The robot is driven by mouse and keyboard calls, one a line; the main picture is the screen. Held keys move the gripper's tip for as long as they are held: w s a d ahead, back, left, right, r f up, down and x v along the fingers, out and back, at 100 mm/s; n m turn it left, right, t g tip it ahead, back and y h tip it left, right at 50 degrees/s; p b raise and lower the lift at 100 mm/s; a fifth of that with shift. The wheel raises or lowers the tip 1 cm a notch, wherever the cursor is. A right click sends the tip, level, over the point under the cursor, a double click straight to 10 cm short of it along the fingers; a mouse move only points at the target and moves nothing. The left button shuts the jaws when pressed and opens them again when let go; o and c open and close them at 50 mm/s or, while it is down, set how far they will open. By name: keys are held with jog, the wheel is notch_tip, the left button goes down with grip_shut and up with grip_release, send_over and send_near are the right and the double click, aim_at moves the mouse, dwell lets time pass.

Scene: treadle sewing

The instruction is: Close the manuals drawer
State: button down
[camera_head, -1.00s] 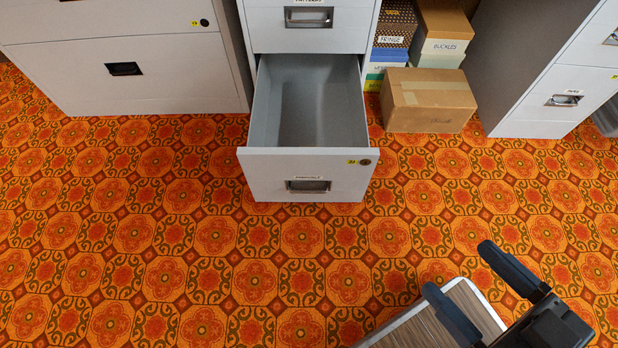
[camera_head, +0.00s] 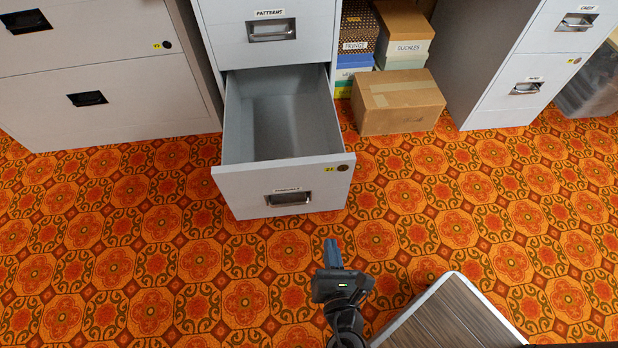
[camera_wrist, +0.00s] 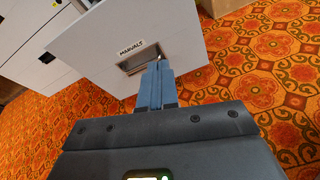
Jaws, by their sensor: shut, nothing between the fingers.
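The manuals drawer (camera_head: 232,187) is the bottom drawer of the middle grey cabinet. It is pulled well out, and its inside looks empty. Its front carries a label, a yellow tag and a recessed handle (camera_head: 288,198). In the wrist view the drawer front (camera_wrist: 105,42) is ahead, with its MANUALS label and handle (camera_wrist: 146,58) near the fingertips. My gripper (camera_head: 332,245) is shut and empty, in front of the drawer and a little right of the handle in the head view. Whether the fingertips touch the front cannot be told.
The patterns drawer (camera_head: 265,30) above is shut. A closed cardboard box (camera_head: 398,103) sits on the floor right of the open drawer, before stacked boxes marked fringe and buckles (camera_head: 404,50). Grey cabinets stand left (camera_head: 110,75) and right (camera_head: 510,60).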

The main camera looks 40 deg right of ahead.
jog(key=w+a+r+n+t+h, duration=0.1)
jog(key=w+a+r+n+t, duration=0.1)
jog(key=w+r+n+t, duration=0.15)
jog(key=b, duration=0.4)
send_near(302, 168)
jog(key=shift+g, duration=0.35)
jog(key=x, duration=0.7)
jog(key=shift+a+r, duration=0.2)
jog(key=shift+r, duration=0.1)
jog(key=shift+w, duration=0.1)
